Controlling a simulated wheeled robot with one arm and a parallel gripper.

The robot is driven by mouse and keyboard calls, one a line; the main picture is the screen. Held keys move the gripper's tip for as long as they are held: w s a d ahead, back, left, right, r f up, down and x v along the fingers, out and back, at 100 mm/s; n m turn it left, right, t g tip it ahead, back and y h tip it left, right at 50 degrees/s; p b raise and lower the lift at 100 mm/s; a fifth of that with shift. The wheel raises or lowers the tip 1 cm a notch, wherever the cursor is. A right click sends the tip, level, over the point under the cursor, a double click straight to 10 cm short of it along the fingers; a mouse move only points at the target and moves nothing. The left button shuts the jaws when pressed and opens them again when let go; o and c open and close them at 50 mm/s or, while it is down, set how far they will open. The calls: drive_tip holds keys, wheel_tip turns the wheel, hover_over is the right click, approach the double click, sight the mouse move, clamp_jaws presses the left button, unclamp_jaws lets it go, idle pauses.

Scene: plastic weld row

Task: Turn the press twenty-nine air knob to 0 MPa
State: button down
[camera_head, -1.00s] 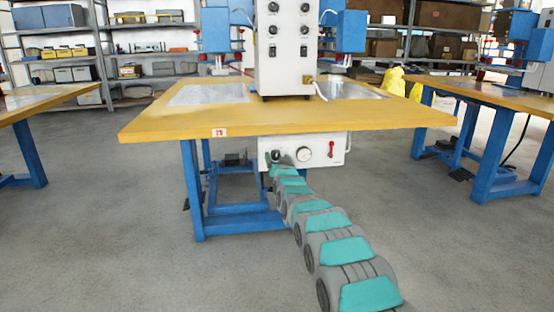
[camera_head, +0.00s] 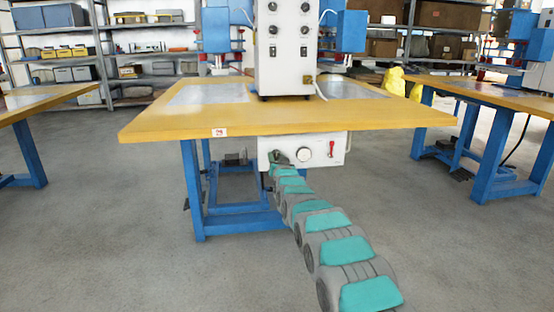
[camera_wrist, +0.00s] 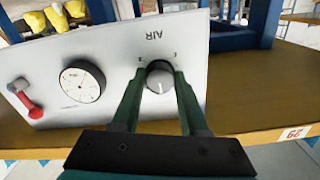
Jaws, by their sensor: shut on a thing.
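The air knob (camera_wrist: 160,80) is a round grey knob with a white pointer line, under the label AIR on a white panel (camera_wrist: 120,50) in the wrist view. My gripper (camera_wrist: 160,78) has its two green fingers on either side of the knob and is shut on it. A round white gauge (camera_wrist: 82,82) sits left of the knob in the wrist view; its reading is too small to tell. In the head view the panel (camera_head: 345,142) hangs under the front edge of the table, with the gauge (camera_head: 304,153) at its middle. My arm's end hides the knob there.
A red lever (camera_wrist: 28,100) sits beside the gauge on the panel. The yellow wooden table (camera_head: 180,125), on blue legs, carries a white control box (camera_head: 285,60) and a label reading 29 (camera_head: 219,132). The floor (camera_head: 120,220) to the left is clear.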

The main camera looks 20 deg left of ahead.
drive_tip(key=shift+r+n, duration=0.1)
drive_tip(key=shift+n, duration=0.2)
drive_tip(key=shift+r+n+p, duration=0.1)
drive_tip(key=shift+n+p, duration=0.8)
drive_tip(key=shift+p, duration=0.15)
drive_tip(key=n+p, duration=0.2)
drive_tip(key=n, duration=0.1)
drive_tip(key=n+p, duration=0.1)
drive_tip(key=n, duration=0.3)
drive_tip(key=n+p, duration=0.1)
drive_tip(key=n, duration=0.2)
drive_tip(key=shift+n, duration=0.4)
drive_tip(key=n+p, duration=0.1)
drive_tip(key=n, duration=0.9)
drive_tip(key=shift+f+n+p, duration=0.2)
drive_tip(key=shift+n+p, duration=0.1)
drive_tip(key=shift+n, duration=1.7)
